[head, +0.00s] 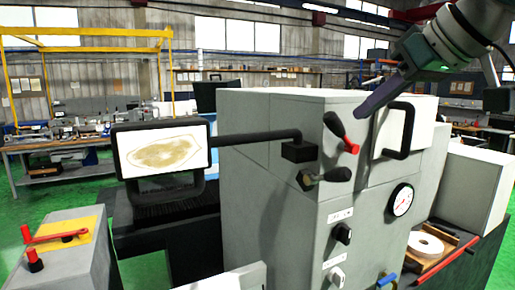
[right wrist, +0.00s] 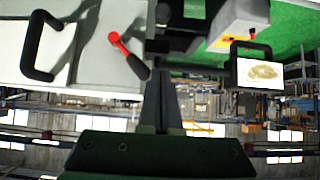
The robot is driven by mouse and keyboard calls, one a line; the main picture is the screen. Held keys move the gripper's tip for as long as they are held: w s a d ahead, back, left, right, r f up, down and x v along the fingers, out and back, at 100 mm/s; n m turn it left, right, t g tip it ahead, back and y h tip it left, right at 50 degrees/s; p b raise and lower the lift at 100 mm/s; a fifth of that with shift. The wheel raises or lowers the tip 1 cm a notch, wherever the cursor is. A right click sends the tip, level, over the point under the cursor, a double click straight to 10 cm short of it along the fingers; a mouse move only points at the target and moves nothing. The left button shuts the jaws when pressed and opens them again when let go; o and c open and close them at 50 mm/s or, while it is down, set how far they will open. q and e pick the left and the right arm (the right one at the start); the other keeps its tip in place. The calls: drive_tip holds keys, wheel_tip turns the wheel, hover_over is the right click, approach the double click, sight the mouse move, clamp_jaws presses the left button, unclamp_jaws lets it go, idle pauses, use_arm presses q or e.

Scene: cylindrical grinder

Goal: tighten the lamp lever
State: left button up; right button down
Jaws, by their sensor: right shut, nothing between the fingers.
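A red and black lever (head: 340,132) sits on the upper front of the grey grinder cabinet (head: 265,190). In the right wrist view the lever (right wrist: 127,54) has a red hub and a black handle. A second, dark lever (head: 326,177) sits just below it. No label shows which is the lamp lever. My right gripper (head: 361,115) is shut and empty, pointing down-left, just right of the red and black lever. In the right wrist view its fingertips (right wrist: 160,74) are close to the black handle's end; I cannot tell the depth gap. My left gripper is out of view.
A black loop handle (head: 408,130) stands out right of my right gripper. A black arm (head: 255,137) runs from the cabinet towards a monitor (head: 165,157). A gauge (head: 401,200) and knobs are lower. A red lever (head: 55,236) lies on a yellow plate at left.

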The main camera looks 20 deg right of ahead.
drive_tip(key=p, duration=0.5)
hover_over(328, 177)
drive_tip(key=d, duration=0.1)
wheel_tip(328, 177, down, 6)
drive_tip(key=shift+r, duration=0.25)
drive_tip(key=f, duration=0.1)
drive_tip(key=s+f+p, duration=0.1)
drive_tip(key=f+p, duration=0.1)
drive_tip(key=shift+s+d, duration=0.1)
drive_tip(key=shift+s, duration=0.15)
drive_tip(key=shift+s+f, duration=0.15)
drive_tip(key=shift+f, duration=0.2)
